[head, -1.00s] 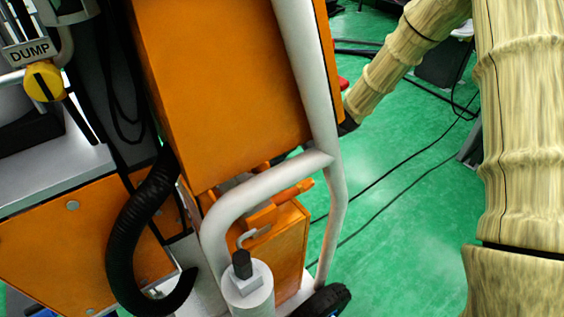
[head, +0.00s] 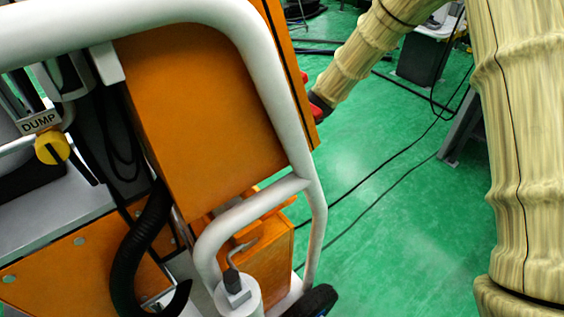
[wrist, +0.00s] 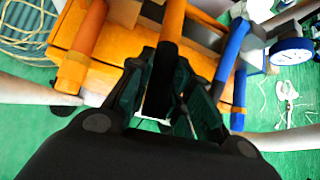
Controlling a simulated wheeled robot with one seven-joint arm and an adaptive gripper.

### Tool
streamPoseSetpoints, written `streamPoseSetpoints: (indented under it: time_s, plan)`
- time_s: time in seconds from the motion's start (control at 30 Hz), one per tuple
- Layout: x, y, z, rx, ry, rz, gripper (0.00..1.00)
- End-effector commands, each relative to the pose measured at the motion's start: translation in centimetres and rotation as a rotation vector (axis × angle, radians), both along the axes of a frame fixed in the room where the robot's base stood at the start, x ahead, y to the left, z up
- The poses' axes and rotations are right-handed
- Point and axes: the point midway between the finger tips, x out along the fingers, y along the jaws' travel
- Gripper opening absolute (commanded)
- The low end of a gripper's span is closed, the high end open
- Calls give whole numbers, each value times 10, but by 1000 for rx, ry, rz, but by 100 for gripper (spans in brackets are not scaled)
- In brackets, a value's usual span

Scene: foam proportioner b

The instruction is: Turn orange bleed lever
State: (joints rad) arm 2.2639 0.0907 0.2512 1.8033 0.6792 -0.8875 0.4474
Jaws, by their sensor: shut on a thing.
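In the wrist view an orange lever (wrist: 172,25) runs down from the top edge to between the fingers of my gripper (wrist: 165,88). Its lower part there looks dark, in shadow or black. The dark fingers stand on both sides of it and are closed on it. In the head view my arm reaches behind the orange cabinet (head: 205,100), which hides my gripper and the lever.
Another orange tube (wrist: 84,42) lies left of my gripper, a blue tube (wrist: 234,55) right of it. A round gauge (wrist: 292,51) is at the far right. The cart's white tube frame (head: 285,90) stands close by. Cables (head: 385,185) cross the green floor.

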Motion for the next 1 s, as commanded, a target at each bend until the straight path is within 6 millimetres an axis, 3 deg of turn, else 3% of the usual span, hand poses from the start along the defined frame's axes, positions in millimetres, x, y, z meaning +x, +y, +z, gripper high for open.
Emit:
streamPoseSetpoints:
  time_s: [0.4,0.43,0.53,1.0]
  plan:
    - [2,7,3,-9,-12,7,0]
    - [2,7,3,-9,-12,7,24]
    - [2,7,3,-10,-11,6,42]
    - [4,0,9,-9,-11,7,42]
